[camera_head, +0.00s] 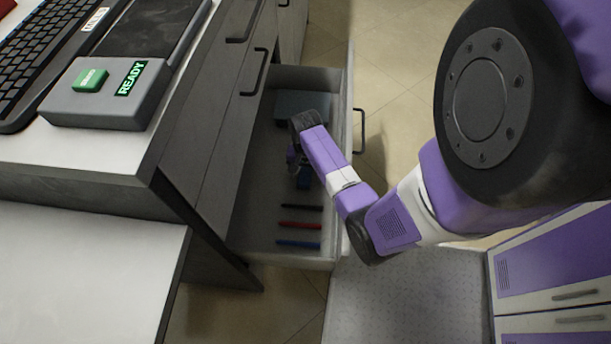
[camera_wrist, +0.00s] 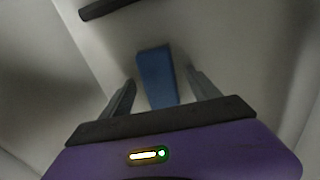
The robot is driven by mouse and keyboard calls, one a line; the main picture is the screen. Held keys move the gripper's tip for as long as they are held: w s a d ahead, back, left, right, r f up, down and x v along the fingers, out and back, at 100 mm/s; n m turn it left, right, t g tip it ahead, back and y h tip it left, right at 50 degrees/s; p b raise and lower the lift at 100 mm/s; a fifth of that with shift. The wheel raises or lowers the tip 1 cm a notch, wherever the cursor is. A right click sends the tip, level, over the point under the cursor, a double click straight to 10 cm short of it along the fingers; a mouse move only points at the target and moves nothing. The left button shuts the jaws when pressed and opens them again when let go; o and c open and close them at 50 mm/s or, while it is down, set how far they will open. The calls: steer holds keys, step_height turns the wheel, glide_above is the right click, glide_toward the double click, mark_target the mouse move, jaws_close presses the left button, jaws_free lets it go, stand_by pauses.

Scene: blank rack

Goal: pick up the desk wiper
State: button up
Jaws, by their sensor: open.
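A blue block, which looks like the desk wiper (camera_wrist: 157,72), lies on the floor of an open drawer (camera_head: 262,215). In the wrist view it is between and a little beyond my two fingers, with its long side pointing away from me. In the head view only a small blue part (camera_head: 304,182) shows under my wrist. My gripper (camera_wrist: 161,84) is open and reaches down into the drawer. A gap shows on each side of the block, and I cannot tell how far above it the fingertips are.
Black, red and blue pens (camera_head: 299,224) lie at the drawer's near end; a grey box (camera_head: 303,104) lies at its far end. Drawer walls stand close around my gripper. A desk with a keyboard (camera_head: 48,50) and a READY button box (camera_head: 108,98) stands at left.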

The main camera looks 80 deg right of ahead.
mark_target(306, 172)
steer(key=c, duration=1.5)
step_height(306, 172, up, 20)
steer(key=p, duration=0.4)
steer(key=shift+p, duration=0.4)
